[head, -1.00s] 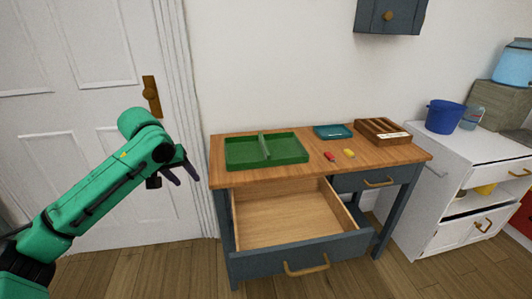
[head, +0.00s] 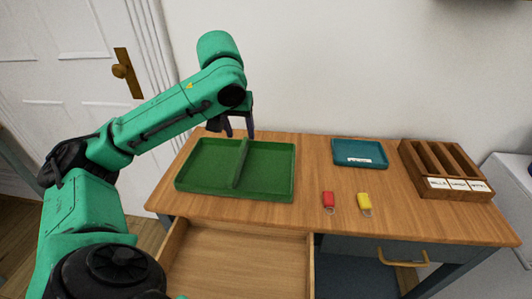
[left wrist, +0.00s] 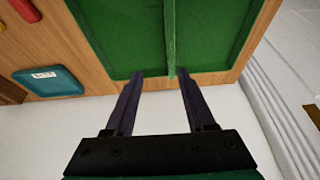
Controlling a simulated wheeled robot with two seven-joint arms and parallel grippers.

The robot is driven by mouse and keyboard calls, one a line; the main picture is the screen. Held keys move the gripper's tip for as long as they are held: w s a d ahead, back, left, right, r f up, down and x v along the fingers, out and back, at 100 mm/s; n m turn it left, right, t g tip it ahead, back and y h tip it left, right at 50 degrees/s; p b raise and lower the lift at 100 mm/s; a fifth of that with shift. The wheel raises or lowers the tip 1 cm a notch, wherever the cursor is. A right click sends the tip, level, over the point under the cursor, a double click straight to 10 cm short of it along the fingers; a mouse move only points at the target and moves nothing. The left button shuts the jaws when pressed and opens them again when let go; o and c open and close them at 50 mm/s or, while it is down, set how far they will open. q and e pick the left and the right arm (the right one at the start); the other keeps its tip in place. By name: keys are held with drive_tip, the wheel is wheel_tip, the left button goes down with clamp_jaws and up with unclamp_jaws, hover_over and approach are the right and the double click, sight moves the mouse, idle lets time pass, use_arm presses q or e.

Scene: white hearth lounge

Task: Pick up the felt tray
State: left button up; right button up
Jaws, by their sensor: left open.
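The felt tray (head: 270,170) is a shallow green tray with a divider splitting it into two empty compartments. It lies flat on the left part of the wooden desk top. My left gripper (head: 238,134) is open and empty above the tray's back edge, near the divider's far end. In the left wrist view the gripper's two fingers (left wrist: 160,75) point toward the tray (left wrist: 120,35). The divider's end appears between the fingertips, closer to the right one. I cannot tell whether the fingers touch the tray. My right gripper is not in view.
The desk (head: 400,215) also holds a teal tray (head: 360,152), a red tag (head: 328,202), a yellow tag (head: 364,203) and a slotted wooden organizer (head: 445,170). An open, empty drawer (head: 240,262) juts out below the tray. A wall stands close behind the desk.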

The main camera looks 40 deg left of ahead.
use_arm(q)
drive_tip(key=b, duration=0.1)
hover_over(238, 159)
drive_tip(key=s+d, duration=0.1)
drive_tip(key=s, duration=0.1)
wheel_tip(238, 159, down, 6)
drive_tip(key=shift+d+r, duration=0.15)
drive_tip(key=shift+w+f, duration=0.35)
drive_tip(key=shift+f, duration=0.25)
drive_tip(key=shift+w+f, duration=0.35)
drive_tip(key=shift+f, duration=0.2)
drive_tip(key=f, duration=0.2)
drive_tip(key=a+f+b, duration=0.1)
drive_tip(key=f, duration=0.1)
drive_tip(key=shift+w+a, duration=0.15)
drive_tip(key=shift+w+a+f, duration=0.1)
drive_tip(key=shift+w+f, duration=0.05)
drive_tip(key=shift+f, duration=0.2)
drive_tip(key=shift+w, duration=0.15)
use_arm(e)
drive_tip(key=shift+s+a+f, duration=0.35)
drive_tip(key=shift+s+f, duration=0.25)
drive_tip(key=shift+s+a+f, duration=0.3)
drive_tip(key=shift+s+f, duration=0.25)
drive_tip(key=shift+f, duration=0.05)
use_arm(q)
clamp_jaws()
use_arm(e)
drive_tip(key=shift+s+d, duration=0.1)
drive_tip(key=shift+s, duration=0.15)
